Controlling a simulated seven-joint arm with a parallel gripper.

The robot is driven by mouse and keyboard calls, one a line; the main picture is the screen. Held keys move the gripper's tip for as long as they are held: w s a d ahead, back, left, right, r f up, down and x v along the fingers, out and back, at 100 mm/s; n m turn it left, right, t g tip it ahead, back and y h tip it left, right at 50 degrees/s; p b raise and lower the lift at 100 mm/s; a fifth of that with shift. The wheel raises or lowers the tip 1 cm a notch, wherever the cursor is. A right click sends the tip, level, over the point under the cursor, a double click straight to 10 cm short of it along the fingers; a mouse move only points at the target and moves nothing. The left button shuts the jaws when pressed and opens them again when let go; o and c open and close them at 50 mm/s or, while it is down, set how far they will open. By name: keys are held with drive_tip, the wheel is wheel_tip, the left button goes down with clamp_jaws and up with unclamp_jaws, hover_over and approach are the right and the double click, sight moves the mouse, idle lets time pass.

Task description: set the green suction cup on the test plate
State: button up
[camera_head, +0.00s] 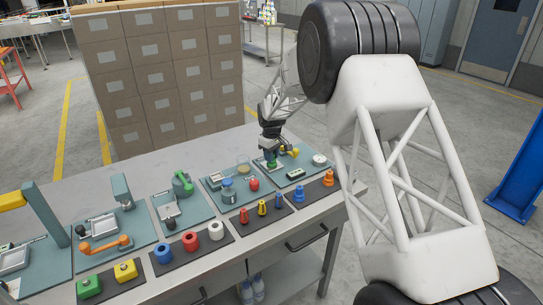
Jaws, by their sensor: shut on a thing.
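My gripper (271,153) points down over the teal board at the back right of the bench. It is shut on the green suction cup (272,164), which shows as a small green patch just below the fingers. A pale plate (260,163), which looks like the test plate, lies at the cup on the left part of this board. The picture is too small to tell whether the cup touches it. My gripper and wrist hide part of the board.
On the same board are a yellow part (295,152), a round white gauge (319,159) and a small dark display box (296,174). Blue (300,191) and orange (328,179) cups stand on the dark strip in front. A board with a red knob (254,184) lies to the left.

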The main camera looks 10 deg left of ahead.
drive_tip(key=o, duration=0.9)
drive_tip(key=shift+f, duration=0.1)
wheel_tip(320, 180, up, 12)
idle(0.4)
idle(0.7)
